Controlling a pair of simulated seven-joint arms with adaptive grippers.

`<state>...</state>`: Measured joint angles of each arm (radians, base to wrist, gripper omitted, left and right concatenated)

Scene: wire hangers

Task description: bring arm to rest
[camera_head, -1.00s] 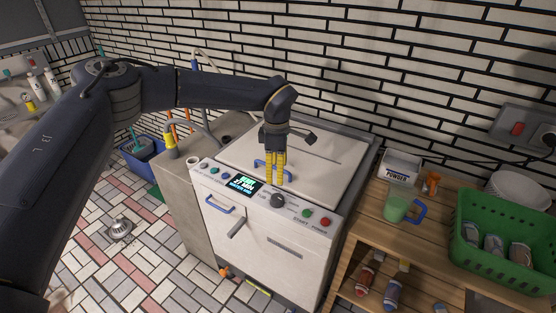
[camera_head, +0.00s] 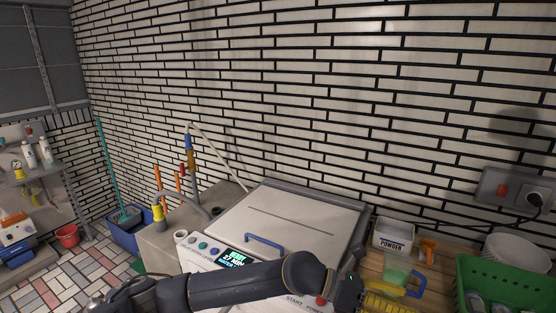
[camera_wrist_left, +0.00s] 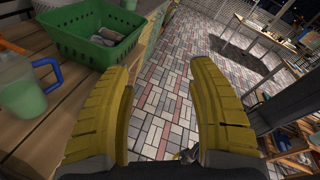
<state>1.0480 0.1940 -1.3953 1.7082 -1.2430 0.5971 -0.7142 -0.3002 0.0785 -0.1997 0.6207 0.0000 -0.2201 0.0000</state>
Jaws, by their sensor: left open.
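My left arm comes in low along the bottom of the head view and crosses in front of the washing machine (camera_head: 295,218). My left gripper (camera_head: 388,299) has yellow fingers that point right, in front of the wooden table. In the left wrist view its two fingers (camera_wrist_left: 158,70) stand wide apart with nothing between them, only tiled floor beyond. The arm hides part of the machine's front panel. The machine's lid, with a blue handle (camera_head: 264,240), looks shut. My right gripper is in neither view.
The wooden table (camera_wrist_left: 75,88) holds a green basket (camera_head: 508,283) with items in it, a powder box (camera_head: 394,236), an orange spray nozzle and a green cup (camera_wrist_left: 22,95) with a blue handle. A blue bucket (camera_head: 130,229) stands left. Tiled floor (camera_wrist_left: 165,95) is open beside the table.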

